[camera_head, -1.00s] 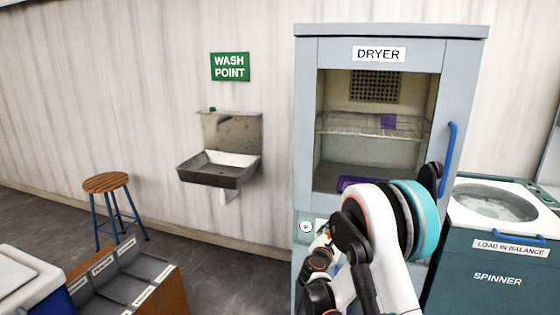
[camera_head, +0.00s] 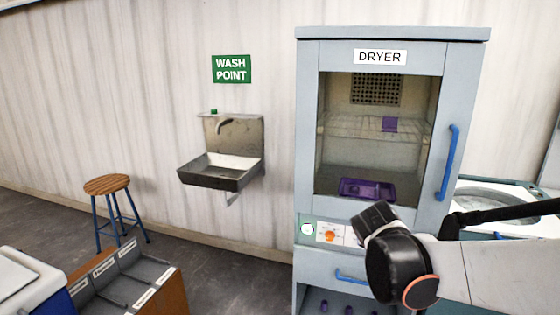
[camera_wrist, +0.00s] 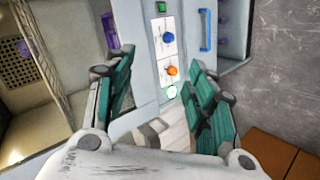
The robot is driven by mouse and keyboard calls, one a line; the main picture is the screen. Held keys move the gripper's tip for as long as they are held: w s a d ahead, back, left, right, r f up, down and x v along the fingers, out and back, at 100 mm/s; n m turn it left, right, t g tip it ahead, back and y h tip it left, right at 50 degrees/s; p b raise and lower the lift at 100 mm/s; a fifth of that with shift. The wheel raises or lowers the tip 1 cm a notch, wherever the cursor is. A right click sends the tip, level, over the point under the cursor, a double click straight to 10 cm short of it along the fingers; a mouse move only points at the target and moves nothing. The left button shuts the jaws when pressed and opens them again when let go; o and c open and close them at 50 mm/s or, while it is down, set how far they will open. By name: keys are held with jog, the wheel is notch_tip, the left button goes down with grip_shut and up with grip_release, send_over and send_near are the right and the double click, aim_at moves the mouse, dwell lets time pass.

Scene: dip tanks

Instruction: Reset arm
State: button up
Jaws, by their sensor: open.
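My gripper (camera_wrist: 159,62) shows in the wrist view with its two teal-padded fingers spread apart and nothing between them. Beyond the fingers is the dryer's control panel, with a blue knob (camera_wrist: 168,37), an orange knob (camera_wrist: 173,71) and a pale green-rimmed button (camera_wrist: 171,91). No contact with the panel can be made out. In the head view my arm reaches in from the right edge, in front of the lower right of the grey dryer (camera_head: 310,130). The fingers cannot be made out there.
A purple tray (camera_head: 367,190) lies low inside the dryer, and a purple piece (camera_head: 389,124) is on its wire rack. The spinner at right is mostly behind my arm. A metal sink (camera_head: 222,172), a stool (camera_head: 107,185) and a compartmented box (camera_head: 150,285) stand left.

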jog(key=s+a+f+m+g+y, duration=0.1)
jog(key=s+m, duration=0.3)
jog(key=s, duration=0.9)
jog(key=s+a+f+m+g+y, duration=0.1)
jog(key=s+a+m+y, duration=0.2)
jog(key=s, duration=1)
jog(key=a+m, duration=0.1)
jog(key=m, duration=0.1)
jog(key=shift+f+m+g+y, duration=0.3)
jog(key=shift+f+g+y, duration=0.05)
jog(key=shift+g+y, duration=0.05)
